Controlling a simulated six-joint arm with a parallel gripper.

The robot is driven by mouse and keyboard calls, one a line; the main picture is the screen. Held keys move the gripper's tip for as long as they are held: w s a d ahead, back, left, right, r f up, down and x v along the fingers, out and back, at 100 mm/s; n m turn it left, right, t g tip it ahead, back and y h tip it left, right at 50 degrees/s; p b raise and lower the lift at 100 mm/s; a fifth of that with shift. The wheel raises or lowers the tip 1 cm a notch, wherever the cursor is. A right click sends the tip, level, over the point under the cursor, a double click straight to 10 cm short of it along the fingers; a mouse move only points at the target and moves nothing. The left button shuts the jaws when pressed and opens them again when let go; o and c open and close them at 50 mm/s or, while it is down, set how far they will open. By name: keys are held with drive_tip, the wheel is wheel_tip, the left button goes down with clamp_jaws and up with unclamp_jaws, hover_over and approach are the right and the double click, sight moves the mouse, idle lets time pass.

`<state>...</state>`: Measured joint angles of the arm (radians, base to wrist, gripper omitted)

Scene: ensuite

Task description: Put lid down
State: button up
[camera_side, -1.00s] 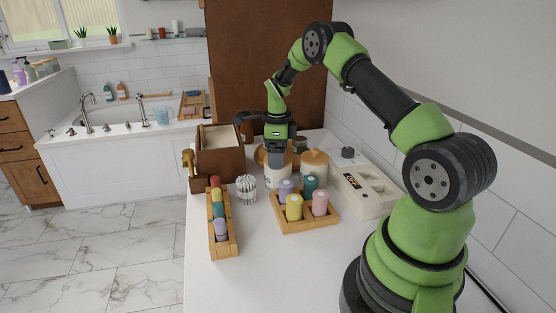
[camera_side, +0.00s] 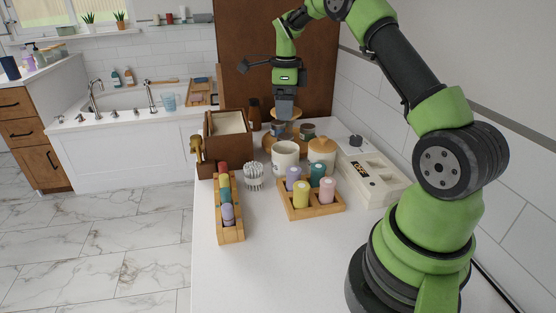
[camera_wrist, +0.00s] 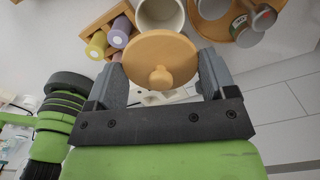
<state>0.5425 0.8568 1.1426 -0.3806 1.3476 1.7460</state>
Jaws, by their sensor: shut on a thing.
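The round wooden lid (camera_side: 294,114) with a knob is held by my gripper (camera_side: 285,112), up in the air above the counter. In the wrist view the lid (camera_wrist: 150,50) shows face on, its knob toward the camera, between the two fingers of my gripper (camera_wrist: 162,78). A white canister (camera_side: 286,160) stands below with its top open. Its open mouth also shows in the wrist view (camera_wrist: 160,14), beyond the lid's edge. A second white canister with a wooden lid on (camera_side: 322,152) stands just right of it.
A wooden tray of coloured cylinders (camera_side: 312,212) is in front of the canisters. A narrow wooden rack (camera_side: 231,232), a cup of cotton swabs (camera_side: 254,177) and a brown box (camera_side: 229,158) stand left. A white case (camera_side: 374,182) lies right. The front counter (camera_side: 280,265) is clear.

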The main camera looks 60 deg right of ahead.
drive_tip(key=shift+a+r, duration=0.1)
drive_tip(key=shift+a, duration=0.15)
drive_tip(key=a+f+n, duration=0.4)
drive_tip(key=a, duration=0.5)
drive_tip(key=n, duration=0.5)
hover_over(266, 230)
wheel_tip(266, 230, down, 8)
drive_tip(key=shift+f, duration=2.4)
drive_tip(key=shift+f, duration=0.1)
drive_tip(key=o, duration=0.8)
drive_tip(key=shift+o, duration=0.2)
